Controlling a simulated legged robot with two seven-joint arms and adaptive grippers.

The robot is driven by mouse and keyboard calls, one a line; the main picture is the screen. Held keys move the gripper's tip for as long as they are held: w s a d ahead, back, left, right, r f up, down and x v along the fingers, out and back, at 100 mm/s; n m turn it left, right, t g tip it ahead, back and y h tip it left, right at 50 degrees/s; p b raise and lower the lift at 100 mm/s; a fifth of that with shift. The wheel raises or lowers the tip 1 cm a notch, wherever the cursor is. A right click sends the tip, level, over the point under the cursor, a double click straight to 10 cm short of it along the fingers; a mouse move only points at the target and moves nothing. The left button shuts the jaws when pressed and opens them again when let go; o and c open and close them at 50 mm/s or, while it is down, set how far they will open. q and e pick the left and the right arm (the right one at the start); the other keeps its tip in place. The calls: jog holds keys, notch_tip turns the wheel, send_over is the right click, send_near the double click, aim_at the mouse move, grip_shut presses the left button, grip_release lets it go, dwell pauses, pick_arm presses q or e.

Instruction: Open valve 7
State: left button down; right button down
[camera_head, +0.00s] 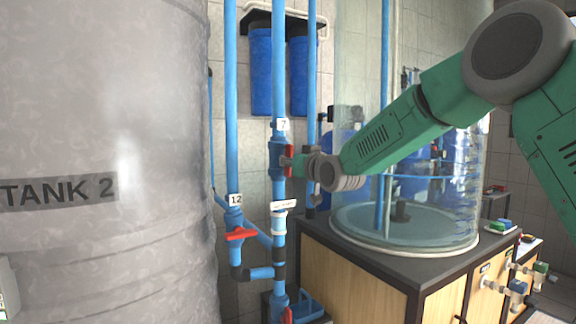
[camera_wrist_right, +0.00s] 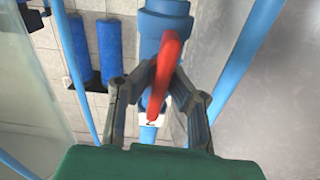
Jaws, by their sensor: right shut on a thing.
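Valve 7 (camera_head: 276,158) is a blue valve on a vertical blue pipe, below a white tag marked 7 (camera_head: 283,124). Its red handle (camera_head: 289,152) faces right, toward my right gripper (camera_head: 296,163). In the right wrist view, the red handle (camera_wrist_right: 169,50) lies between the fingers of my right gripper (camera_wrist_right: 166,80), which are shut on it. The handle runs roughly along the pipe there. The fingers partly hide the valve body. My left gripper is not in view.
Valve 12, with a red handle (camera_head: 241,234), is on the neighbouring pipe at lower left. The large grey tank 2 (camera_head: 120,130) fills the left side. A clear cylinder (camera_head: 350,90) stands on a dark-topped cabinet (camera_head: 395,268) at right. Blue filter housings (camera_head: 261,72) hang behind.

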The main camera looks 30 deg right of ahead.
jog(key=shift+f+n, duration=0.5)
jog(key=c, duration=1.6)
grip_release()
jog(key=shift+d+r, duration=0.1)
jog(key=shift+r, duration=0.05)
jog(key=shift+s+r, duration=0.1)
jog(key=s, duration=1.1)
jog(key=shift+s+d, duration=0.1)
jog(key=shift+s, duration=0.2)
